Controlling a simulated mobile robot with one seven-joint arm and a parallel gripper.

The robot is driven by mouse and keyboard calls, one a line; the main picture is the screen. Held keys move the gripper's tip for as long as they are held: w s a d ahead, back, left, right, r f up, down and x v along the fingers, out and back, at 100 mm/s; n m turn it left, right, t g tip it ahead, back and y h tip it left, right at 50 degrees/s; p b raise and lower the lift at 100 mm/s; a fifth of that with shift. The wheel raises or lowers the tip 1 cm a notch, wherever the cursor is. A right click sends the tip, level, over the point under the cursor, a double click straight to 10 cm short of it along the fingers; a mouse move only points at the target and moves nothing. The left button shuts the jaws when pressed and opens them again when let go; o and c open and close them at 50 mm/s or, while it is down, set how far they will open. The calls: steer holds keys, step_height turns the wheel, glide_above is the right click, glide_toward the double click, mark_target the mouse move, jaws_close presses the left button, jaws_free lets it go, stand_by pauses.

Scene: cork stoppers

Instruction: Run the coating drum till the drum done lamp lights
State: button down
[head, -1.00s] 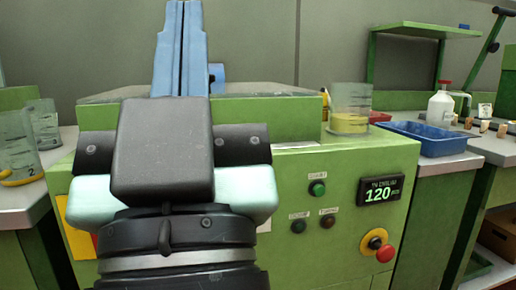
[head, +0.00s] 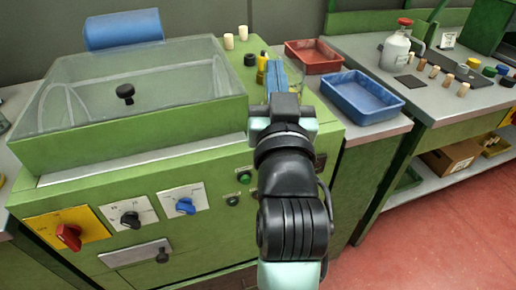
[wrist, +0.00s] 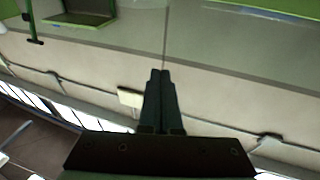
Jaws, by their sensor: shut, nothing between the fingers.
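The green coating drum machine (head: 110,165) fills the left of the head view, its clear-topped lid (head: 150,75) down, with a black knob on it. Its front has a red switch (head: 68,236), a black dial (head: 130,219) and a blue dial (head: 185,206). A green button (head: 244,177) and a dark, unlit-looking lamp (head: 232,201) sit beside my arm, which hides most of the right panel. My gripper (head: 278,72) is shut and empty above the machine's right end, touching nothing I can make out. In the wrist view its fingers (wrist: 160,75) are together, against the wall.
A red tray (head: 313,57) and a blue tray (head: 361,97) stand right of the machine. A white bottle (head: 396,50) and several corks are on the right bench (head: 440,100). Red floor is open at lower right.

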step_height(320, 180, down, 6)
steer(key=w+d+r+m+g+p, duration=0.1)
steer(key=w+d+g+p, duration=0.15)
steer(key=p, duration=0.55)
steer(key=m+g+p, duration=0.3)
steer(key=g+p, duration=0.4)
steer(key=p, duration=0.9)
glide_toward(246, 180)
steer(key=w+d+f, duration=0.1)
steer(key=w+d, duration=0.2)
steer(key=d, duration=0.4)
steer(key=s+a+f+g+y+p, duration=0.1)
steer(key=s+a+f+g+p, duration=0.1)
steer(key=s, duration=0.5)
step_height(246, 180, down, 2)
steer(key=a+p, duration=0.1)
steer(key=p, duration=0.2)
steer(key=shift+s+f+m, duration=0.2)
steer(key=shift+m, duration=0.2)
steer(key=shift+w+a, duration=0.1)
steer(key=w+a+b, duration=0.2)
steer(key=w, duration=0.6)
steer(key=shift+w+a, duration=0.15)
steer(key=shift+a, duration=0.15)
